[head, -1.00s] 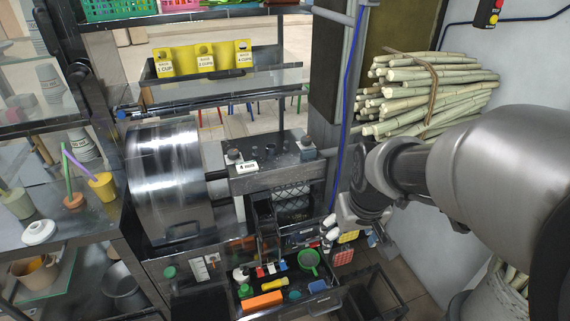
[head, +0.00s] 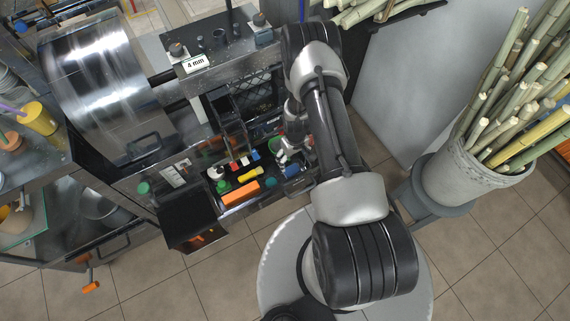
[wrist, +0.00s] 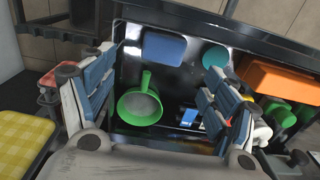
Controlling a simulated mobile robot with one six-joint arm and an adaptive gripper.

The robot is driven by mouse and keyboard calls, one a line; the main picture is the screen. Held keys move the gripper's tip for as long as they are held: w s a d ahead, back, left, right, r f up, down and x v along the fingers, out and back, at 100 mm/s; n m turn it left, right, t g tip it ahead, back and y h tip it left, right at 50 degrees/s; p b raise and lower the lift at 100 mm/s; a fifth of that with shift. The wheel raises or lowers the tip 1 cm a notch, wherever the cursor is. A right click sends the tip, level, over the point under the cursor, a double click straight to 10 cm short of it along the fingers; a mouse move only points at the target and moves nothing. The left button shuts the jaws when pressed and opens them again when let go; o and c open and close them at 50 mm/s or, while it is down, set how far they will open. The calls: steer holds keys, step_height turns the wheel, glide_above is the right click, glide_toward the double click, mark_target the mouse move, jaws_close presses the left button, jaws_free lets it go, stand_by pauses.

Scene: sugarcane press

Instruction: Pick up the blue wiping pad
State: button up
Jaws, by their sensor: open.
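The blue wiping pad (wrist: 164,48) lies flat in the dark tray (wrist: 185,22), near the tray's far side in the wrist view. In the head view the pad (head: 291,170) is at the right end of the open tray, just below my gripper. My gripper (wrist: 160,92) is open and empty, its two fingers spread over the tray. The pad lies ahead of the fingertips in the wrist view, between their lines and apart from them. A green handled strainer or cup (wrist: 139,106) sits between the fingers, nearer the palm.
A teal round item (wrist: 215,56) lies right of the pad, and an orange block (wrist: 278,80) is beyond it. Small blue, white and yellow items crowd the tray near the right finger. The press (head: 218,48) stands behind the tray; a cane bucket (head: 470,175) stands at right.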

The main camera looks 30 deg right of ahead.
glide_above(293, 171)
step_height(293, 171, down, 4)
steer(key=shift+d+f+b, duration=0.1)
steer(key=shift+b, duration=0.35)
step_height(293, 171, down, 5)
steer(key=shift+f+b, duration=0.15)
steer(key=shift+b, duration=0.95)
steer(key=c, duration=1)
